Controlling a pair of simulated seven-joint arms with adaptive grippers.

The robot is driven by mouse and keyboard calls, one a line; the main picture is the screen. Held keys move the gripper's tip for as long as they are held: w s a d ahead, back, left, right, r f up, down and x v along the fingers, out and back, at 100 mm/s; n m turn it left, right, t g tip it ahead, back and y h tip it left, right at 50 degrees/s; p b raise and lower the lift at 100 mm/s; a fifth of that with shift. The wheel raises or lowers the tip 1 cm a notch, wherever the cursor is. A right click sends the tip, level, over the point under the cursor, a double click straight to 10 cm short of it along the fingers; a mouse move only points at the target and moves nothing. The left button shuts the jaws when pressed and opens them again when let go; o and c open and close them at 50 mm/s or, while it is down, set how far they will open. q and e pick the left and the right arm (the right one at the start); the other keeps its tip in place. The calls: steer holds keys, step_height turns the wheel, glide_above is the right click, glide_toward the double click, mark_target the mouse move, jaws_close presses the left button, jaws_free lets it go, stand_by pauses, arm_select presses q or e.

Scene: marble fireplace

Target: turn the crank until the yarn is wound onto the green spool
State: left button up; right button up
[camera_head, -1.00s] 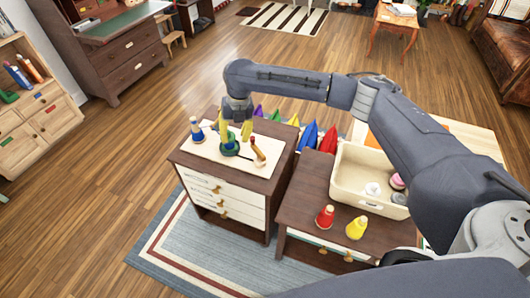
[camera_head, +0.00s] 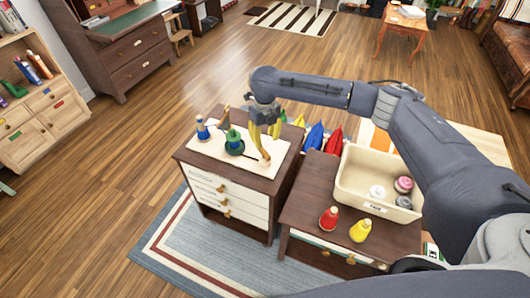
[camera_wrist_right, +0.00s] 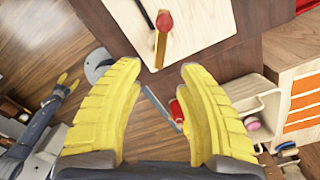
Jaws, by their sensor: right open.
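The green spool (camera_head: 234,143) stands on the pale board (camera_head: 205,150) on top of the brown drawer cabinet. A blue spool (camera_head: 202,130) stands at its left. The crank's handle (camera_head: 265,159) is at the board's right; in the right wrist view it is a wooden grip with a red end (camera_wrist_right: 162,40). My right gripper (camera_head: 265,137) is over the handle, with yellow fingers apart and empty; in the wrist view the handle lies ahead of the finger gap (camera_wrist_right: 160,75). The yarn's path is too small to make out. A small yellow-tipped gripper, seemingly my left (camera_wrist_right: 67,84), shows far off.
A lower brown cabinet (camera_head: 303,205) at right holds a red cone (camera_head: 328,218), a yellow cone (camera_head: 360,230) and a cream bin (camera_head: 350,185) with several small items. Blue and red pointed objects (camera_head: 323,137) stand behind the cabinets. Open floor lies left.

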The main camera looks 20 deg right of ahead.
mark_target(265, 152)
step_height(265, 152, down, 8)
steer(key=shift+f, duration=0.1)
stand_by(0.4)
steer(key=shift+c, duration=0.2)
jaws_close()
